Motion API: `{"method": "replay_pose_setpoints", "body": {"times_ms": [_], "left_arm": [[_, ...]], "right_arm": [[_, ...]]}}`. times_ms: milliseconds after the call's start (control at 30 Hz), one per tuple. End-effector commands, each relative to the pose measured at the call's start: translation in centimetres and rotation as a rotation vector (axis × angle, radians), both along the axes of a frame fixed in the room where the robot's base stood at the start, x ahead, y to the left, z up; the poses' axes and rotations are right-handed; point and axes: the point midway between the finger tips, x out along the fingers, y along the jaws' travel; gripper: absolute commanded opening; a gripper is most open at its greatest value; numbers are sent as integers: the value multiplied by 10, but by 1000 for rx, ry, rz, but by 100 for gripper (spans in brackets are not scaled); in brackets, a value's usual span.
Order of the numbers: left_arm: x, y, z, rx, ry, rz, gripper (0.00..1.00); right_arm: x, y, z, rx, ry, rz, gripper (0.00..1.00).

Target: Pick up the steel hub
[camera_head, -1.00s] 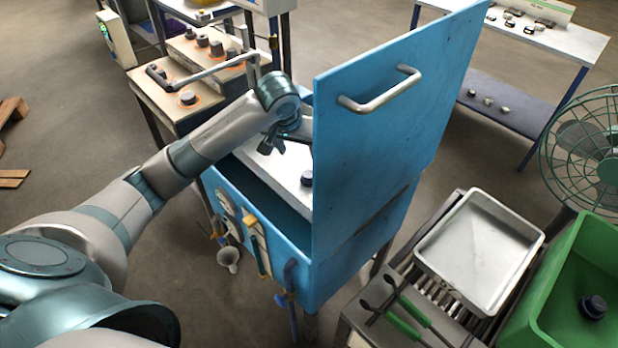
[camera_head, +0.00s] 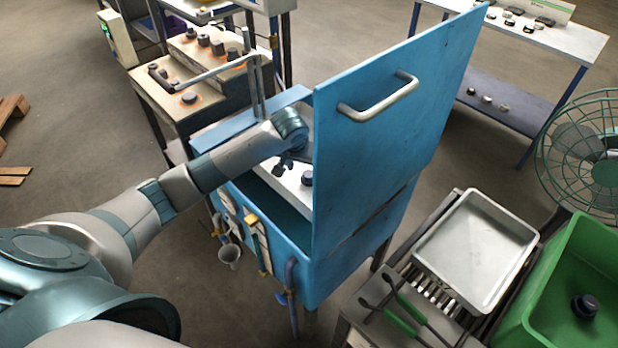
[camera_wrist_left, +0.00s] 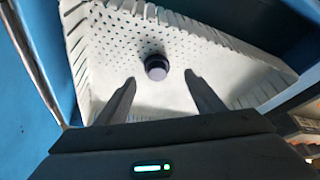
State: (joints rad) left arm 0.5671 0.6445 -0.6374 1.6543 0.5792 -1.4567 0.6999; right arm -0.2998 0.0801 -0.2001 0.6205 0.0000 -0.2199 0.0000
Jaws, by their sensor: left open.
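A dark round steel hub (camera_head: 307,178) sits on the white floor of the blue furnace (camera_head: 300,255), beside the open door panel. It also shows in the left wrist view (camera_wrist_left: 156,67), on a white perforated surface. My left gripper (camera_wrist_left: 158,88) is open and empty, and the hub lies beyond its fingertips, roughly centred between them. In the head view my left arm reaches over the furnace wall, and the gripper (camera_head: 287,160) is partly hidden by the wrist. Another dark hub (camera_head: 585,305) lies in the green bin (camera_head: 555,325). My right gripper is not in view.
The blue door (camera_head: 385,140) with its bar handle stands upright just right of my left wrist. A grey tray (camera_head: 478,250) and green-handled tongs (camera_head: 405,310) lie on a bench to the right. A fan (camera_head: 590,160) stands at the far right.

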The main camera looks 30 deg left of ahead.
Motion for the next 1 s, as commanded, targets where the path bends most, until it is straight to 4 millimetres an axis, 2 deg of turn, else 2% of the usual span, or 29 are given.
{"method": "replay_pose_setpoints", "body": {"times_ms": [267, 467, 700, 1000], "left_arm": [[3, -1, -7, 1, 2, 0, 62], [11, -4, -26, 0, 4, 0, 62], [19, -3, -46, 1, 1, 0, 62], [19, -2, -48, 1, 0, 0, 62]], "right_arm": [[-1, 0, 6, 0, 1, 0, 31], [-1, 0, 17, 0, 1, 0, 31], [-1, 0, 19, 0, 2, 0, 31], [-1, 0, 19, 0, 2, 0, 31]]}}
